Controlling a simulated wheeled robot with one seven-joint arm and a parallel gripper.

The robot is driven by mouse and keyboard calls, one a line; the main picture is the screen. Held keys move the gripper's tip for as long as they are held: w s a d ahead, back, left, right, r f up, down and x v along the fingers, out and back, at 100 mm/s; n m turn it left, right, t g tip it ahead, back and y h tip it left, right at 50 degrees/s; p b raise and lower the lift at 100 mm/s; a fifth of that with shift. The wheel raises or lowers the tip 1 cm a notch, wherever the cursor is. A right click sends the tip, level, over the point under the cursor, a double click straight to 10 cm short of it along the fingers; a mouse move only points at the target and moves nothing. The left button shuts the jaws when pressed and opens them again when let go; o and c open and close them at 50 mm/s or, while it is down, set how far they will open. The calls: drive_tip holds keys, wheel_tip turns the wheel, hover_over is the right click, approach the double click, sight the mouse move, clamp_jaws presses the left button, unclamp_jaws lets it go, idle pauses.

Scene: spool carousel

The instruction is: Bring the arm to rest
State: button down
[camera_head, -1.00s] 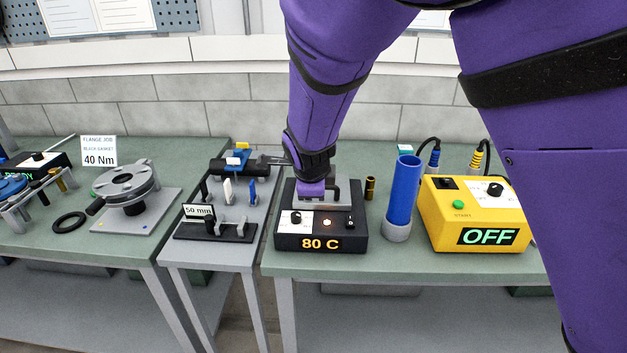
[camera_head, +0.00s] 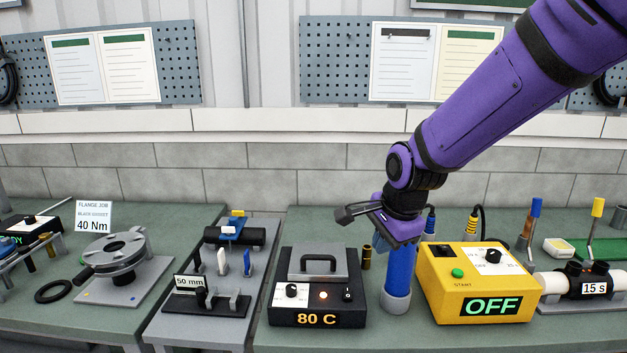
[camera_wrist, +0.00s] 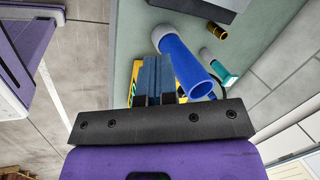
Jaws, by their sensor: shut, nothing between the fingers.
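My purple arm reaches in from the upper right in the head view. The blue cylinder also shows in the wrist view (camera_wrist: 188,65), just beyond the fingers. My wrist hides its top in the head view.
A black heater box (camera_head: 318,318) reading 80 C stands left of the cylinder, a yellow box (camera_head: 477,285) reading OFF stands right. A flange fixture (camera_head: 115,255) is far left. The air above the left benches is clear.

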drive_tip(key=s+d+r+n, duration=0.6)
drive_tip(key=s+d+r, duration=0.35)
drive_tip(key=d, duration=0.25)
drive_tip(key=s+d+r+n+t, duration=0.1)
drive_tip(key=s+d+n, duration=0.1)
drive_tip(key=s, duration=0.4)
drive_tip(key=s+d+r+n+h, duration=0.1)
drive_tip(key=s+d+r+n, duration=0.1)
drive_tip(key=s, duration=0.5)
drive_tip(key=d+n, duration=0.1)
drive_tip(key=n, duration=0.1)
drive_tip(key=shift+n+t+h, duration=0.3)
drive_tip(key=shift+n+t, duration=0.1)
